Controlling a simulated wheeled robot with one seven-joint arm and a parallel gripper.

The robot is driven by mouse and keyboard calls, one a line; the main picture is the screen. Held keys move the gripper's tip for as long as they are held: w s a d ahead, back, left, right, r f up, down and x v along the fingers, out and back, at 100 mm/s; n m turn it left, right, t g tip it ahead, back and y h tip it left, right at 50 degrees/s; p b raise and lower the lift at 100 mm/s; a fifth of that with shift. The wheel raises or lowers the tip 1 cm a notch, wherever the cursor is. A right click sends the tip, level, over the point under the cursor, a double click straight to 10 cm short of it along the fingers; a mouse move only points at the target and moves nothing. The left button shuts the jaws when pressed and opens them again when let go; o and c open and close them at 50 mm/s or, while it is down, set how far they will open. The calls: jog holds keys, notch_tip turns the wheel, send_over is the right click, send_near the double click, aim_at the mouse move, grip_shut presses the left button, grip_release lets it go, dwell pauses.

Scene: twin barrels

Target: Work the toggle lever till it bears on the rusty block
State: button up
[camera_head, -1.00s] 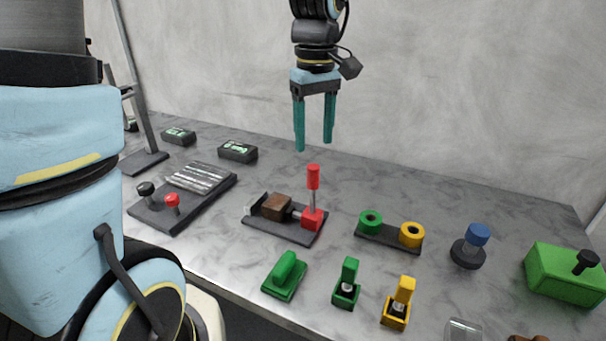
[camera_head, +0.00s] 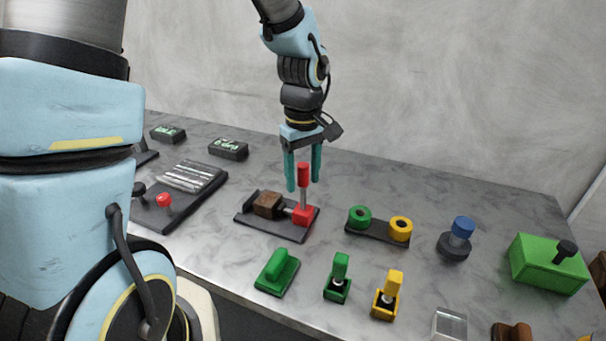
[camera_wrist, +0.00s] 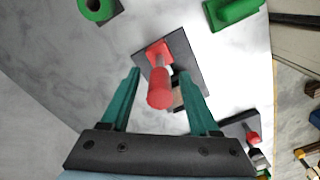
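The toggle lever (camera_head: 303,176) has a red grip on a metal rod and stands upright from a red base (camera_head: 302,214) on a dark plate (camera_head: 274,230). The rusty block (camera_head: 267,204) is a brown cube on the same plate, left of the red base; a short metal rod shows between them. My gripper (camera_head: 304,188) is open, pointing down, with its teal fingers around the lever's upper part in the head view. In the wrist view the red grip (camera_wrist: 160,90) lies between the fingers, apart from both. The block is mostly hidden there.
A green and yellow ring holder (camera_head: 379,232) stands right of the plate. A green handled block (camera_head: 277,271) and green (camera_head: 338,280) and yellow (camera_head: 386,296) toggles stand in front. A dark tray (camera_head: 181,198) with a red knob lies left.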

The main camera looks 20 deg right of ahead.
grip_shut()
dwell(1.3)
